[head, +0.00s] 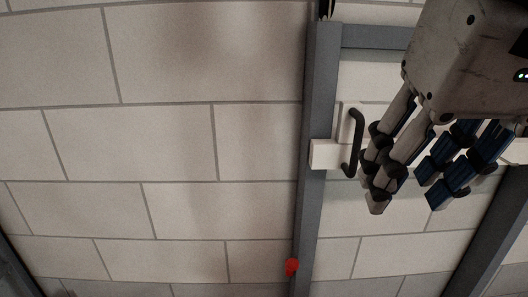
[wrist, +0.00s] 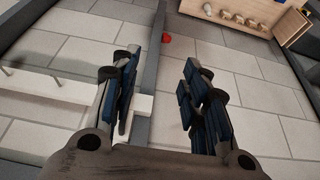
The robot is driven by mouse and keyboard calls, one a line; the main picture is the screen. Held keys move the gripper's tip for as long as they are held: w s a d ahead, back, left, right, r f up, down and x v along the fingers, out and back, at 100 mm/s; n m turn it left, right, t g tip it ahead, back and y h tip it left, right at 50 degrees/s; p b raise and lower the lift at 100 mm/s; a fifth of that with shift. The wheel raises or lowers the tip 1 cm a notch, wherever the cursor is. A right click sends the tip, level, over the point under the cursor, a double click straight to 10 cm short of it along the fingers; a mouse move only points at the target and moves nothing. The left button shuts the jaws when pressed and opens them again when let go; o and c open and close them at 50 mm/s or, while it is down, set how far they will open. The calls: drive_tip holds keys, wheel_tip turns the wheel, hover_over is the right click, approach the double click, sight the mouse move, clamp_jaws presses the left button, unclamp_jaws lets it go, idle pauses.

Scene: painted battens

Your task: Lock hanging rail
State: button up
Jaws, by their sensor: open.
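A white bar (head: 325,154), which I take for the hanging rail, lies across a grey upright batten in the head view. Its left end overlaps the batten, and a black handle (head: 355,143) is fixed near that end. The bar's middle is hidden behind my gripper (head: 407,202), which is open and empty just right of the handle, apart from it as far as I can tell. In the wrist view my gripper (wrist: 160,65) has its fingers spread, with the white bar (wrist: 143,103) partly visible beside the left finger. I cannot make out a lock.
The grey batten (head: 318,90) runs up the block wall (head: 170,130). A red knob-like thing (head: 291,267) sits low on it and also shows in the wrist view (wrist: 165,38). A wooden shelf (wrist: 258,22) with several small items is at top right. The wall left of the batten is clear.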

drive_tip(key=w+a+f+g, duration=0.2)
drive_tip(key=w+f, duration=1)
drive_tip(key=w, duration=0.3)
drive_tip(key=n+g, duration=0.1)
drive_tip(key=g, duration=0.2)
hover_over(292, 265)
drive_tip(key=s, duration=0.2)
wheel_tip(292, 265, down, 20)
drive_tip(key=shift+n+t+h, duration=0.4)
drive_tip(key=shift+h, duration=0.2)
drive_tip(key=w, duration=0.1)
drive_tip(key=w+f, duration=0.2)
drive_tip(key=w, duration=0.1)
drive_tip(key=shift+a, duration=0.4)
drive_tip(key=f, duration=0.4)
drive_tip(key=d+f, duration=0.1)
drive_tip(key=f, duration=0.6)
drive_tip(key=shift+w+d+f, duration=0.1)
drive_tip(key=shift+d+f, duration=0.05)
drive_tip(key=shift+f, duration=0.15)
drive_tip(key=shift+c, duration=0.3)
clamp_jaws()
